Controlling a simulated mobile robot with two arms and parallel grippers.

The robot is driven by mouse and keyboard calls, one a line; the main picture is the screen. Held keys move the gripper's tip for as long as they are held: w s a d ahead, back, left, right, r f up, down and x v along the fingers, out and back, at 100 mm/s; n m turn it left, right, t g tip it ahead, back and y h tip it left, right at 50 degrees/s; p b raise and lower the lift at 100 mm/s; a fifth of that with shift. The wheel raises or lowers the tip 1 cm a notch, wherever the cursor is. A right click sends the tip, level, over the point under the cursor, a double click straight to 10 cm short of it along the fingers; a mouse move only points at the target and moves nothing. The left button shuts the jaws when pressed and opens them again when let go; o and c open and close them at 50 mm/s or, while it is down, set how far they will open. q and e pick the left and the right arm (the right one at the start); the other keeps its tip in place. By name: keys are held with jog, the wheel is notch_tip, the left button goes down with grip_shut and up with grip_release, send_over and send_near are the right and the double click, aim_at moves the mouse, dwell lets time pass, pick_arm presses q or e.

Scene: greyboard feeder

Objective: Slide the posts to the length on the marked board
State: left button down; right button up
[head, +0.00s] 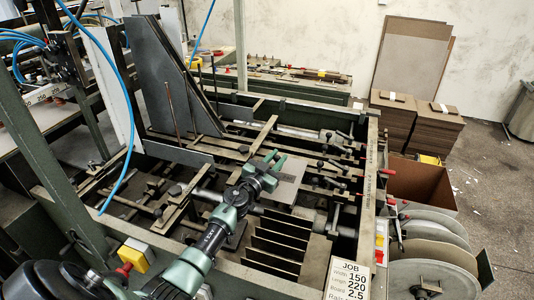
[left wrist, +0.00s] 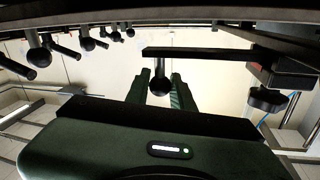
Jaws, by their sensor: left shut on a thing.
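My left gripper (head: 270,168) reaches in from the bottom left over the middle of the feeder. In the left wrist view its two green fingers (left wrist: 161,92) are shut around a black ball knob (left wrist: 160,86). The knob hangs below a dark flat bar (left wrist: 196,51). In the head view the gripper hides the knob. Thin upright posts (head: 172,113) stand on the rails left of the gripper, near a tall grey plate (head: 163,75). The job board (head: 348,281) at the lower right reads width 150, a length line with 220, and board 2.5. My right gripper is not in view.
A flat grey sheet (head: 288,180) lies just right of the gripper. Crossing rails and several black knobs crowd the feeder bed. The green feeder frame (head: 366,190) bounds the right side. Stacks of greyboard (head: 393,120) and an open carton (head: 424,184) stand beyond it.

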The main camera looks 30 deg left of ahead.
pick_arm(q)
jog(key=shift+d, duration=0.3)
jog(key=c, duration=1.3)
grip_release()
jog(key=shift+a, duration=0.15)
jog(key=shift+o, duration=0.5)
jog(key=shift+a, duration=0.15)
notch_tip(320, 180, up, 10)
jog(key=p, duration=0.8)
jog(key=shift+f+p, duration=0.2)
jog(key=shift+p, duration=0.1)
jog(key=shift+r, duration=0.3)
notch_tip(320, 180, up, 10)
jog(key=shift+f, duration=0.2)
jog(key=shift+b, duration=0.3)
